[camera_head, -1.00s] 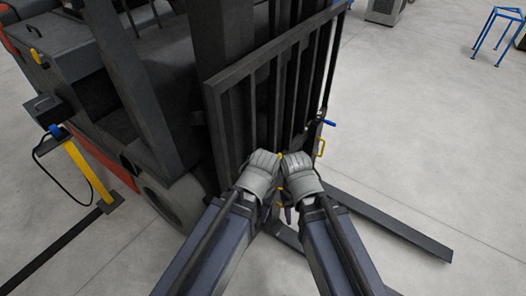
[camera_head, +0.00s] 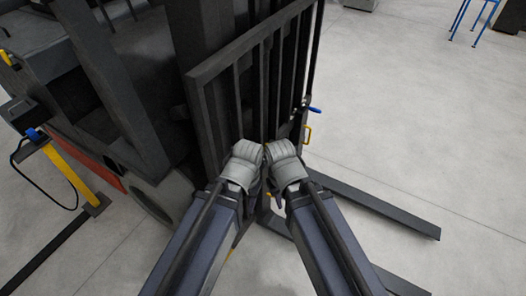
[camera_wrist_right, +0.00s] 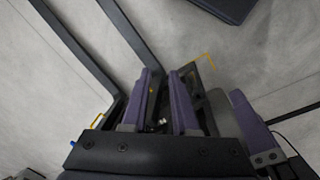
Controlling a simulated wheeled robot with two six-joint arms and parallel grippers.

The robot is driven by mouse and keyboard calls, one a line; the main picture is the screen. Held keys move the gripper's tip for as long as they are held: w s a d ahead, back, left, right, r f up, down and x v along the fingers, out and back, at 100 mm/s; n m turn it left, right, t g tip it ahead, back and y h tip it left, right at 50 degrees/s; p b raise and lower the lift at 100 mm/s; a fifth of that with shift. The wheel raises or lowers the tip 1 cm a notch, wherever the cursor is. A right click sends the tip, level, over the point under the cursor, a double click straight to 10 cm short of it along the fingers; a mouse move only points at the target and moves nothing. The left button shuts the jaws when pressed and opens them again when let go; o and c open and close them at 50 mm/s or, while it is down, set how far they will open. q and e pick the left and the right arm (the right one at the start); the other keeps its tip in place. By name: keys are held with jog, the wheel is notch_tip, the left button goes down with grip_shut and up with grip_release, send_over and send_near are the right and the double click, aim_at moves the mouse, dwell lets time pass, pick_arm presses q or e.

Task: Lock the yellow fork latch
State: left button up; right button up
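The black forklift's fork carriage (camera_head: 200,110) stands ahead of me. A yellow handle-shaped latch (camera_head: 308,134) sits at its right side, right of my grippers. A small yellow piece (camera_head: 268,194) shows between my forearms. In the right wrist view, one yellow handle (camera_wrist_right: 207,58) shows beyond the fingers and another (camera_wrist_right: 97,120) at the left; I cannot tell which matches which. My right gripper (camera_wrist_right: 167,92) has its two purple fingers apart, with a small yellow spot between them in the picture. The right hand (camera_head: 286,170) and left hand (camera_head: 244,165) are side by side; the left fingertips are hidden.
A blue handle (camera_head: 314,109) is just above the yellow latch. Two dark forks (camera_head: 380,205) reach out low to the right. A yellow post (camera_head: 72,172) with a black cable stands left.

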jog(key=w+f+t+b, duration=0.1)
jog(key=w+f+b, duration=0.2)
jog(key=w+d+f+n+t+b, duration=0.1)
jog(key=w+f+t+b, duration=0.1)
jog(key=w+f+b, duration=0.1)
jog(key=w+d+f+t+b, duration=0.1)
jog(key=w+f+t+b, duration=0.1)
jog(key=w+f+b, duration=0.1)
jog(key=shift+w+d+f+n+b, duration=0.1)
jog(key=shift+w+n+b, duration=0.2)
jog(key=shift+w+b, duration=0.65)
grip_shut()
jog(key=w+f+n+t+y+b, duration=0.1)
jog(key=w+f+n+t+b, duration=0.3)
jog(key=w+b, duration=0.45)
jog(key=w+f+n+t+y+b, duration=0.1)
jog(key=w+f+n+t+b, duration=0.15)
jog(key=w+t+b, duration=0.6)
jog(key=s+a+f+n+y+b, duration=0.1)
jog(key=s+a+n+y+b, duration=0.2)
jog(key=b, duration=1)
jog(key=a+n+y, duration=0.2)
jog(key=n+y, duration=0.1)
jog(key=n, duration=0.2)
jog(key=shift+s+a+f, duration=0.3)
jog(key=shift+s+a, duration=0.1)
jog(key=shift+n+t, duration=0.25)
